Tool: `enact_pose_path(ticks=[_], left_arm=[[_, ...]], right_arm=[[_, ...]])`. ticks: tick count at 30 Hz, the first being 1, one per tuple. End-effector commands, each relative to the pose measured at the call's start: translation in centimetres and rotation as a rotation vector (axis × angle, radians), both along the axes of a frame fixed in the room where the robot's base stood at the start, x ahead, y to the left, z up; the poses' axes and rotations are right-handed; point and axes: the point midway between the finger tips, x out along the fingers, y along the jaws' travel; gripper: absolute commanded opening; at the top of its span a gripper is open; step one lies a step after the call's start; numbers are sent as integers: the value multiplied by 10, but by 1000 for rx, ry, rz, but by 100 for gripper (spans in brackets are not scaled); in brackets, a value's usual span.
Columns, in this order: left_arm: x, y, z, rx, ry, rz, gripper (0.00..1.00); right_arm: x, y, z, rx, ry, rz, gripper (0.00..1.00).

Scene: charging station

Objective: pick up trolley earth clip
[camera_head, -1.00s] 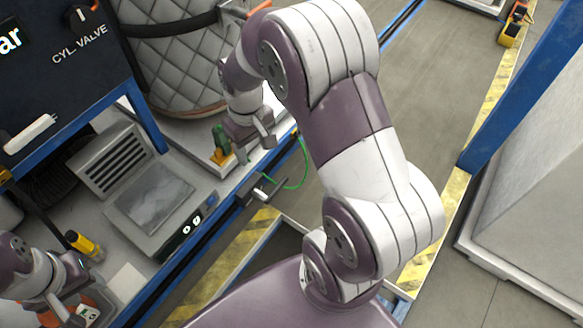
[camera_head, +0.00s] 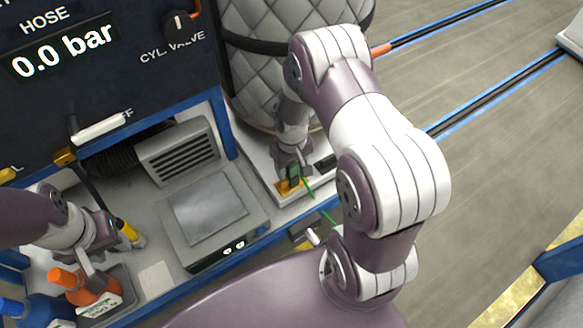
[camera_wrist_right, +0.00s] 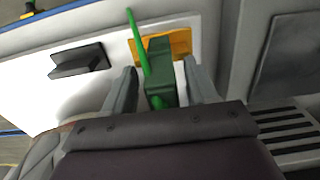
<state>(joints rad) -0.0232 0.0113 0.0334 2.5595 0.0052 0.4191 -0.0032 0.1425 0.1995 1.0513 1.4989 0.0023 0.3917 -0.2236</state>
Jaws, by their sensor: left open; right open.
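The earth clip is a dark green block with a bright green cable. In the right wrist view the clip (camera_wrist_right: 160,68) stands between the two grey fingers of my right gripper (camera_wrist_right: 161,88), at an orange-yellow plate (camera_wrist_right: 181,43). The fingers are open, with a gap on both sides of the clip. In the head view my right gripper (camera_head: 293,166) is at the clip (camera_head: 293,178), above the orange plate (camera_head: 283,187); the gripper partly hides it. My left gripper (camera_head: 90,262) is open at lower left, near an orange-capped bottle (camera_head: 98,290).
A scale (camera_head: 212,212) sits on the bench between my grippers. A black block (camera_wrist_right: 78,60) is beside the orange plate. A quilted grey cylinder cover (camera_head: 262,80) stands behind my right gripper. A control panel (camera_head: 110,90) fills the upper left.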

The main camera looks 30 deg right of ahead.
Motion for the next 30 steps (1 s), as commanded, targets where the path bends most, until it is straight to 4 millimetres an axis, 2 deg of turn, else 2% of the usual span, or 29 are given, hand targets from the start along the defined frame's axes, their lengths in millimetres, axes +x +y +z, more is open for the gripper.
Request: enact_pose_path(ticks=[3, 4, 6, 9, 20, 27, 30], left_arm=[[0, 0, 0, 0, 0, 0, 43], [0, 0, 0, 0, 0, 0, 43], [0, 0, 0, 0, 0, 0, 43], [0, 0, 0, 0, 0, 0, 43], [0, 0, -3, 0, 0, 0, 43], [0, 0, -11, 0, 0, 0, 43], [0, 0, -14, 0, 0, 0, 43]], right_arm=[[0, 0, 0, 0, 0, 0, 57], [0, 0, 0, 0, 0, 0, 51], [0, 0, 0, 0, 0, 0, 28], [0, 0, 0, 0, 0, 0, 0], [1, 0, 5, -1, -3, 0, 0], [2, 0, 42, -2, -6, -1, 0], [-20, 4, 54, -2, -4, -1, 0]])
